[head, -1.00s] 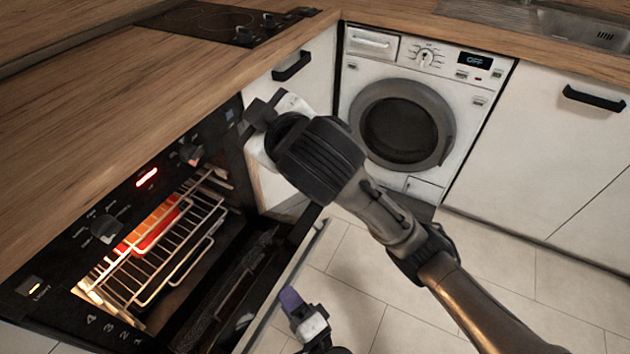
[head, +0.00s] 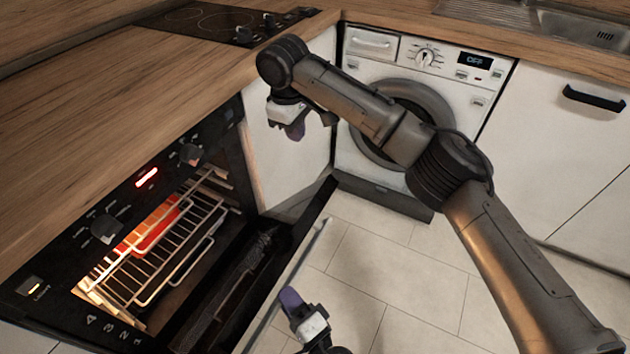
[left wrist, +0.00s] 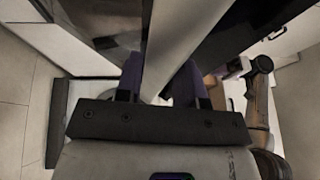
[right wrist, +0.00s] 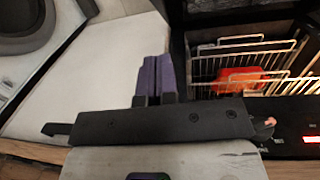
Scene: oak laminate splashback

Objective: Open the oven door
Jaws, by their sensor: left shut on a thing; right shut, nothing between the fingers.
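The oven (head: 120,235) is at left with its door (head: 215,315) tilted well down and open, so the lit inside shows. My left gripper (head: 290,299) is at the door's outer edge. In the left wrist view the pale handle bar (left wrist: 185,35) runs between its purple fingers (left wrist: 160,85), which are shut on it. My right gripper (head: 290,130) is raised beyond the oven's far side, in front of a white cabinet front. Its purple fingers (right wrist: 153,77) are shut together and empty in the right wrist view. Part of the door handle is hidden by my left gripper.
The wooden worktop (head: 110,110) lies above the oven, with a hob (head: 215,22) at the back. A washing machine (head: 375,75) stands in the corner. The tiled floor (head: 400,290) at right is clear.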

